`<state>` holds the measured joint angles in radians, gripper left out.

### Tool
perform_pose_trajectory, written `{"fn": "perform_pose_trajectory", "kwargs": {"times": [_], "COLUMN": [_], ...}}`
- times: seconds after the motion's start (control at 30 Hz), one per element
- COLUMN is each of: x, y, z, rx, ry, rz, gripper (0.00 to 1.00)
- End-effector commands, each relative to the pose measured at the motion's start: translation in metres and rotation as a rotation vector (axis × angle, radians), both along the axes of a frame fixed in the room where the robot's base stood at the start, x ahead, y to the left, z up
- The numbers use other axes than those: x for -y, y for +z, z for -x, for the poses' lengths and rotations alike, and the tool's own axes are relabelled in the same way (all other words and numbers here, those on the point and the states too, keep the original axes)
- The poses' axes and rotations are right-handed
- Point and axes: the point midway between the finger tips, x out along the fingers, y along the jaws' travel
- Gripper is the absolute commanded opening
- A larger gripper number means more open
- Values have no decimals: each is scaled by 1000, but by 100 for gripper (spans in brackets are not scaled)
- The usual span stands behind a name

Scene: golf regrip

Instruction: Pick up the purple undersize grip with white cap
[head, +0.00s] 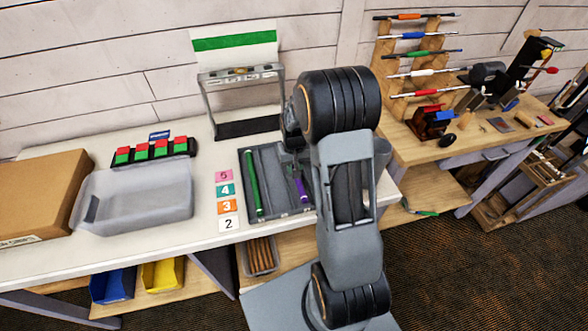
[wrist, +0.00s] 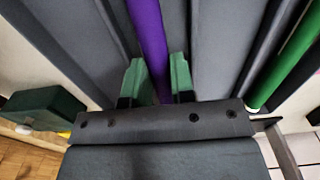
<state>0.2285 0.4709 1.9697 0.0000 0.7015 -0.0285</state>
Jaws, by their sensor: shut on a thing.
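The purple grip (head: 301,188) lies lengthwise in a channel of the dark grey tray (head: 273,208), in the head view. In the wrist view the purple grip (wrist: 149,40) runs up from between the green-tipped fingers of my gripper (wrist: 156,82). The fingers are closed on its sides. My arm covers part of the grip and the tray's right side in the head view. The white cap cannot be made out. A green grip (head: 251,185) lies in the tray's left channel and also shows at the right of the wrist view (wrist: 290,62).
Numbered cards (head: 227,207) lie left of the tray. A clear bin (head: 133,197) and a cardboard box (head: 42,197) stand farther left. A stand with a green-striped sheet (head: 241,104) is behind the tray. A club rack (head: 419,60) stands on the right bench.

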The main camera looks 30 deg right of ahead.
Motion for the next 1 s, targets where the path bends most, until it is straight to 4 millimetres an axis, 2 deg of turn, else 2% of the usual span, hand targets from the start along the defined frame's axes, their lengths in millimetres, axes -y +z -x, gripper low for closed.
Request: {"fn": "perform_pose_trajectory", "kwargs": {"times": [0.07, 0.4, 0.7, 1.0], "x": [0, -38, -75, -91], "y": [14, 77, 100, 111], "z": [-1, 42, 84, 103], "rx": [6, 7, 4, 2], "ry": [0, 3, 3, 1], "rz": [1, 1, 1, 0], "gripper": [2, 2, 2, 2]}}
